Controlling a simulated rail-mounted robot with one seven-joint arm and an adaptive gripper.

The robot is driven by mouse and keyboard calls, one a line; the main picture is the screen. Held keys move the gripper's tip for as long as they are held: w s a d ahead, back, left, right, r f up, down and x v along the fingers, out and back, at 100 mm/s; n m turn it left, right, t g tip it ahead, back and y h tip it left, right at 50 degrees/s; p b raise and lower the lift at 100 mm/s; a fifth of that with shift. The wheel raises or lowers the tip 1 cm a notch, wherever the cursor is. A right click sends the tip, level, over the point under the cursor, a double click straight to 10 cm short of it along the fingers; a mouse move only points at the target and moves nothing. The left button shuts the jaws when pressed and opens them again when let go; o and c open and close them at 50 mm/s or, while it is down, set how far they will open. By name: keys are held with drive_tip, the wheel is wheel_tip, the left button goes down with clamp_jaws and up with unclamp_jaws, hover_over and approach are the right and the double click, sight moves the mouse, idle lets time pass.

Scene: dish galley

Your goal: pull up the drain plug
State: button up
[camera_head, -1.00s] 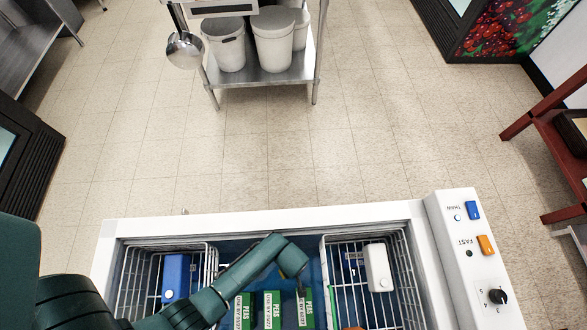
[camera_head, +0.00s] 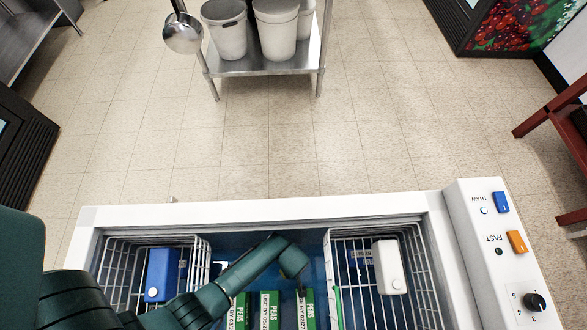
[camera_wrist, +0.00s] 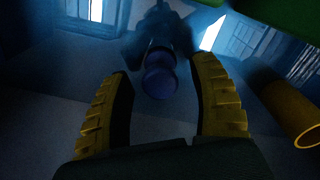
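In the wrist view a dark blue round knob (camera_wrist: 160,82), which looks like the drain plug, stands at the freezer's dim floor. It lies ahead of my gripper (camera_wrist: 162,85), between the lines of its two yellow ribbed fingers. The fingers are wide apart with a gap on each side of the knob, and nothing is held. The light is too poor to tell how the knob is seated. In the head view my arm reaches down into the white chest freezer (camera_head: 270,208); my gripper and the plug are hidden there.
Green pea boxes (camera_head: 270,310) stand in the freezer's middle, close to my arm. Wire baskets hang at both sides, with a blue box (camera_head: 160,275) and a white box (camera_head: 389,267). A yellow tube (camera_wrist: 292,112) lies right of my gripper. A control panel (camera_head: 495,250) is at right.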

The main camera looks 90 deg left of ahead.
clamp_jaws()
drive_tip(key=shift+r, duration=0.1)
drive_tip(key=shift+r+p, duration=1.3)
drive_tip(key=shift+p, duration=0.25)
drive_tip(key=shift+o, duration=0.4)
unclamp_jaws()
wheel_tip(320, 180, up, 12)
drive_tip(key=p, duration=1.2)
